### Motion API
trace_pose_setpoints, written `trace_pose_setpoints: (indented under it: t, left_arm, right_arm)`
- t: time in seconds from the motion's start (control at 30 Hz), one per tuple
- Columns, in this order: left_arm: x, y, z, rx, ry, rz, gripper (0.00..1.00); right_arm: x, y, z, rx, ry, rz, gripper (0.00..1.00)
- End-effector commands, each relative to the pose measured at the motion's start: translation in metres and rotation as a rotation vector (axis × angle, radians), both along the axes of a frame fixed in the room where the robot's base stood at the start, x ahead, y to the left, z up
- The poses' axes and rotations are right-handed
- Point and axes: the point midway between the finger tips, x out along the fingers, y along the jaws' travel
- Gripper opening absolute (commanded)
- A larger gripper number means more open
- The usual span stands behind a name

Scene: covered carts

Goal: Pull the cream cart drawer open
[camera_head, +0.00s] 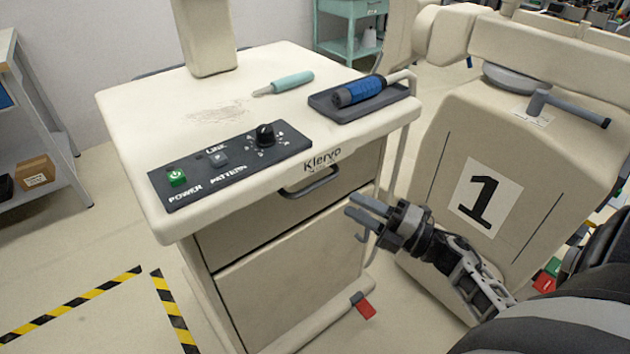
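The cream cart (130,105) stands left of centre. Its upper drawer (262,218) sits below the worktop and looks closed, its front in line with the panel below. The drawer's dark grey bar handle (312,184) is near the top of the drawer front, under the "Klervo" lettering. My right gripper (352,208) is to the right of the handle and a little lower in the picture, apart from it. Its dark fingers point left toward the cart, with a gap between them and nothing held. My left gripper is not in view.
On the worktop are a control panel (230,160), a teal-handled tool (290,82) and a dark tray (340,108) with a blue cylinder. A cream machine marked 1 (485,197) stands close at right. A red pedal (365,308) is low by the cart. Striped tape marks the floor left.

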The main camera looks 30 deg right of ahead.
Motion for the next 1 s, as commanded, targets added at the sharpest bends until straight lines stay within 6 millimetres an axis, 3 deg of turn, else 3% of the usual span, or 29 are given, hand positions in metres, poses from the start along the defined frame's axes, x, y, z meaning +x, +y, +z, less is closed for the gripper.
trace_pose_setpoints:
  t: [0.2,0.4,0.6,0.9,0.93,1.0]
  left_arm:
    - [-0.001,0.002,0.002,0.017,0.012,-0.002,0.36]
    - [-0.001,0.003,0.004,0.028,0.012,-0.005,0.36]
    - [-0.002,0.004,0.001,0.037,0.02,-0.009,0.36]
    - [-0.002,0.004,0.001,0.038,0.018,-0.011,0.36]
    - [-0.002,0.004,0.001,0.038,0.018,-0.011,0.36]
    - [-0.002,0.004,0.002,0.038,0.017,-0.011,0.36]
  right_arm:
    - [0.044,0.023,0.012,0.005,-0.002,0.0,0.34]
    - [0.074,0.038,0.017,0.005,-0.001,-0.001,0.34]
    - [0.087,0.046,0.018,0.005,0.002,0.0,0.34]
    - [0.089,0.047,0.018,0.004,0.002,0.0,0.34]
    - [0.089,0.047,0.018,0.004,0.002,0.0,0.32]
    - [0.089,0.047,0.018,0.004,0.002,0.0,0.12]
